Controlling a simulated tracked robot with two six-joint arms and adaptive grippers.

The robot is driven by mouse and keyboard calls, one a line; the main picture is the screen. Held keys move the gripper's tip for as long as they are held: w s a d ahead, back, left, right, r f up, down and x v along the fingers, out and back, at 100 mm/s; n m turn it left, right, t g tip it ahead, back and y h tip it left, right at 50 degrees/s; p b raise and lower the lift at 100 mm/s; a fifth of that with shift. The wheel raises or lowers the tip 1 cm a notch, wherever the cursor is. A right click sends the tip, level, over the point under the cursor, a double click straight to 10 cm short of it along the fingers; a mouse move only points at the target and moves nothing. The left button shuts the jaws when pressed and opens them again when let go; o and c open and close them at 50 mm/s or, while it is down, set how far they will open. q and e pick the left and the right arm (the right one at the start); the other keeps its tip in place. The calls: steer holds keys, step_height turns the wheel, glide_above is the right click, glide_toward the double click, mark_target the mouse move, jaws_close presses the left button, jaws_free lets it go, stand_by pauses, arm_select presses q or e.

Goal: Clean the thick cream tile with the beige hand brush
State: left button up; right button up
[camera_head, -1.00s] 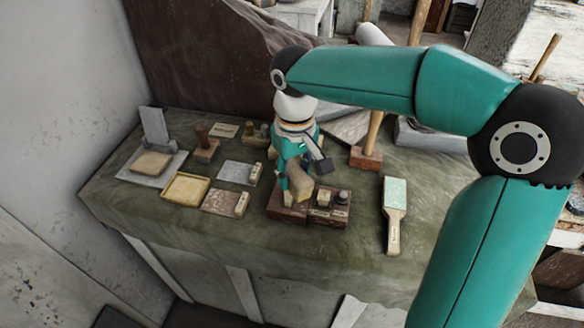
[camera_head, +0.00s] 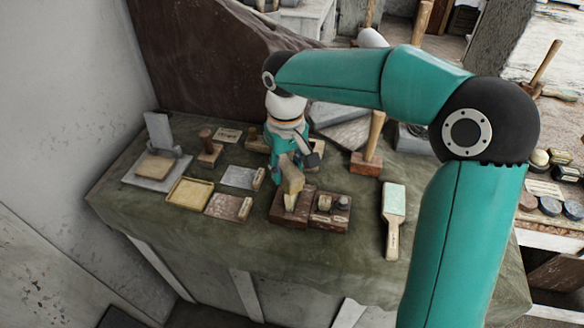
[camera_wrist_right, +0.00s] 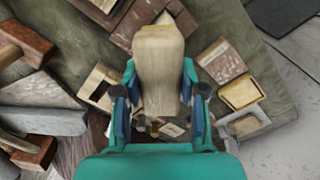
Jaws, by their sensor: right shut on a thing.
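My right gripper (camera_head: 291,166) is shut on the beige hand brush (camera_head: 293,180), which hangs below it over a dark brown wooden block tray. The brush also shows in the right wrist view (camera_wrist_right: 160,72), between the two fingers of the gripper (camera_wrist_right: 159,98). Whether its lower end touches the tray is not clear. A thick cream tile (camera_head: 154,165) lies on a grey slab (camera_head: 136,178) at the left end of the table, well to the left of the gripper. My left gripper is out of view.
A yellowish shallow tray (camera_head: 190,194), a brown board (camera_head: 226,207) and a grey plate (camera_head: 238,177) lie between brush and tile. A wooden-handled mallet (camera_head: 371,150) stands to the right, near a pale-faced paddle (camera_head: 394,205). The cloth-covered table's front strip is clear.

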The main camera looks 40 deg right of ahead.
mark_target(294, 176)
steer(key=shift+s+f+b, duration=0.1)
steer(key=shift+s+b, duration=0.2)
steer(key=shift+s+a+b, duration=0.15)
steer(key=shift+s+b, duration=0.6)
steer(key=shift+s, duration=1.1)
steer(key=shift+w+r+p, duration=0.65)
steer(key=shift+p, duration=0.25)
steer(key=shift+w+r+p, duration=0.2)
steer(key=shift+w+p, duration=0.2)
steer(key=shift+w, duration=0.05)
steer(key=shift+f, duration=0.1)
steer(key=shift+f+b, duration=0.65)
steer(key=shift+f, duration=0.05)
steer(key=shift+w+r, duration=0.1)
steer(key=shift+w, duration=0.05)
